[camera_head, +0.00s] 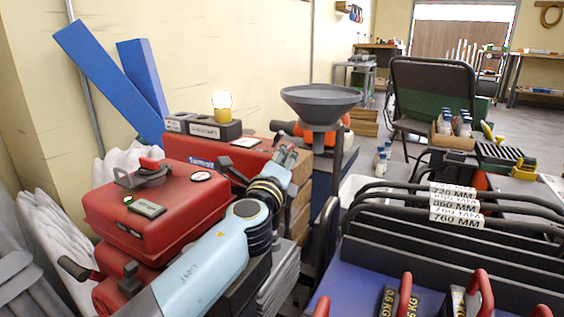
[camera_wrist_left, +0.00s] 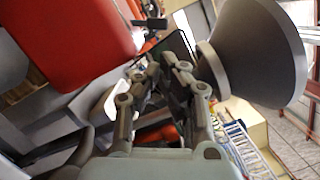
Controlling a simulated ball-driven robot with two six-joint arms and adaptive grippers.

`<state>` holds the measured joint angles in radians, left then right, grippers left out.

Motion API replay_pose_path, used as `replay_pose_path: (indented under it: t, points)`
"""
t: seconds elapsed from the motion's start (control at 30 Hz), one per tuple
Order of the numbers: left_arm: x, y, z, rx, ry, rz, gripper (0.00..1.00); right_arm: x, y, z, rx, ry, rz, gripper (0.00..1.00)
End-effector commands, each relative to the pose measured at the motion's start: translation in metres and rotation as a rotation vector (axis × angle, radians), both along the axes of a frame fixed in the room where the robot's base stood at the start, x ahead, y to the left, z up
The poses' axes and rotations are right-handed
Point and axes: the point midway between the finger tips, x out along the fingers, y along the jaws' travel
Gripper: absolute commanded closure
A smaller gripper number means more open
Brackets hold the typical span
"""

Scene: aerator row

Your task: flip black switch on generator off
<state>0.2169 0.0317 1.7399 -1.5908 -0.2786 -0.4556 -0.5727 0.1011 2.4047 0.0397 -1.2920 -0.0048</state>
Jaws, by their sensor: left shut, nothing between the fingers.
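A red machine with a tank-like top (camera_head: 150,215) stands at the left, with a black lever-like part and red knob (camera_head: 148,172) on top. Behind it is a second red unit (camera_head: 200,155) with a white brand label. A black panel (camera_head: 203,127) with a lit yellow lamp (camera_head: 222,102) sits on that unit. I cannot tell which part is the black switch. My left gripper (camera_head: 287,157) is shut and empty, just right of the red units and below the grey funnel. In the left wrist view its fingers (camera_wrist_left: 173,72) lie between a red body (camera_wrist_left: 85,40) and the funnel.
The grey funnel (camera_head: 322,97) stands close to my left gripper; it also shows in the left wrist view (camera_wrist_left: 258,50). Blue beams (camera_head: 105,80) lean on the wall. A rack with black bars (camera_head: 440,215) fills the right. Open floor lies farther back.

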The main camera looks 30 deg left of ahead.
Motion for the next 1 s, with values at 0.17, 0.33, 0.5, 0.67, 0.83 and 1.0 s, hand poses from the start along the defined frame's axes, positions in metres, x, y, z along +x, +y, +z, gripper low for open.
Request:
replay_pose_path:
  t: [0.17,0.33,0.5,0.67,0.83,1.0]
  points:
    - [0.03,0.008,0.004,0.0,-0.001,0.0,1.0,0.003,-0.001,-0.002,-0.001,-0.003,0.0,0.6]
    - [0.045,0.013,0.005,0.001,0.001,-0.001,1.0,0.006,0.0,0.0,0.0,-0.011,0.0,0.6]
    - [0.05,0.014,0.005,0.001,0.001,-0.001,1.0,0.008,0.001,0.005,0.002,-0.022,0.001,0.6]
    - [0.05,0.014,0.005,0.0,0.0,-0.001,1.0,0.005,0.001,0.004,0.002,-0.015,0.001,0.6]
    - [0.049,0.014,0.006,-0.008,0.0,0.0,1.0,-0.001,0.001,0.002,0.002,-0.003,0.001,0.6]
    - [0.049,0.015,0.01,-0.076,-0.006,0.0,1.0,-0.002,-0.001,0.002,-0.002,0.002,-0.001,0.6]
